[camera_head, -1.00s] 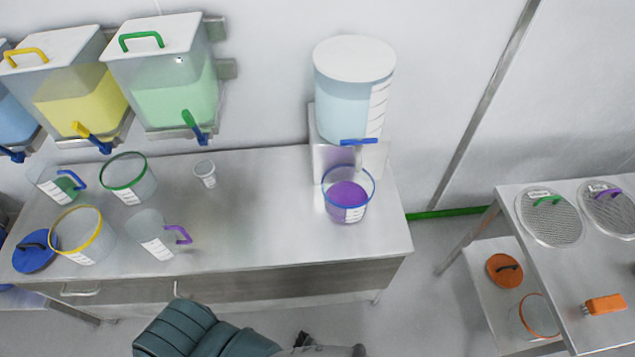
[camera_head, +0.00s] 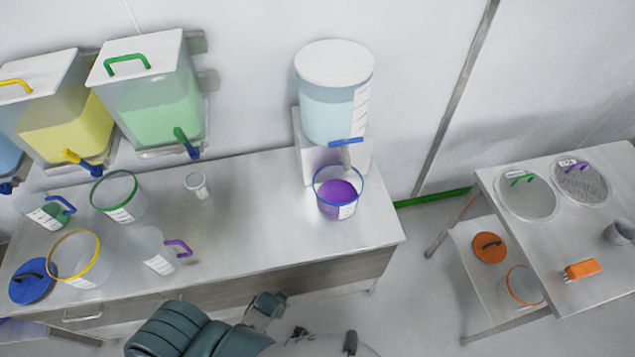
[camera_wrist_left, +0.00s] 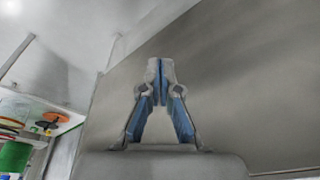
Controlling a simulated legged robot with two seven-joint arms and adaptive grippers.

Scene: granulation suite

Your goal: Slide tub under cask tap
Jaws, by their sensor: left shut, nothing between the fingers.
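The cask (camera_head: 330,105) is a clear cylinder with a white lid and pale blue liquid. It stands on a grey stand at the back right of the long steel table. Its tap (camera_head: 345,142) has a blue handle at the front. The tub (camera_head: 338,195), clear with a blue rim, a white label and purple contents, stands on the table below the tap in the picture, in front of the stand. Whether it is exactly under the spout I cannot tell. My left gripper (camera_wrist_left: 160,68) is shut and empty in the left wrist view, before a plain grey-brown surface. My right gripper is not seen.
Several containers crowd the table's left half, including a yellow-rimmed tub (camera_head: 75,258), a green-rimmed tub (camera_head: 118,198) and a purple-handled jug (camera_head: 158,252). A small cup (camera_head: 198,185) stands behind the clear middle. A second table (camera_head: 520,258) is at the right.

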